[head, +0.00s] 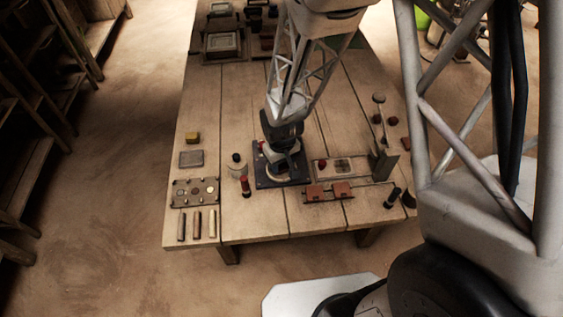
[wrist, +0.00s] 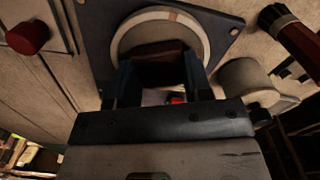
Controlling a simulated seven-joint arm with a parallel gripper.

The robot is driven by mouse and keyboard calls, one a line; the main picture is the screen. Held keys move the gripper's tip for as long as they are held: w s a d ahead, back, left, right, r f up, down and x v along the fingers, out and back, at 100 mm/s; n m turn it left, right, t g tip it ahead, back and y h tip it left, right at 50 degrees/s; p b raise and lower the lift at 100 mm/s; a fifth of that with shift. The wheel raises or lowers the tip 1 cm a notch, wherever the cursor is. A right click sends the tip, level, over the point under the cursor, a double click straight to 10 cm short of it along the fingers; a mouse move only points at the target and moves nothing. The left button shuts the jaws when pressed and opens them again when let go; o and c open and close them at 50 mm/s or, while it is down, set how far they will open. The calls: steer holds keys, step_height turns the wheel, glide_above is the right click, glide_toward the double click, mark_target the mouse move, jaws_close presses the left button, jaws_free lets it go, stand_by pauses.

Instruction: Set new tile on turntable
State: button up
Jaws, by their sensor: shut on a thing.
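The turntable is a dark square plate (head: 264,180) with a pale round disc (head: 281,172) near the middle of the table. In the wrist view its disc shows as a pale ring (wrist: 117,47) on the dark plate. My gripper (wrist: 160,78) is over the disc, its two dark fingers shut on a dark brown tile (wrist: 158,54). The tile lies within the disc's outline; I cannot tell whether it touches the disc. In the head view my gripper (head: 283,150) hides part of the turntable, and the held tile cannot be made out there.
Bare planks (head: 235,110) lie behind left.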

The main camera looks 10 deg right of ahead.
mark_target(281, 165)
steer(key=o, duration=0.9)
steer(key=shift+f, duration=0.1)
steer(key=shift+r, duration=6.15)
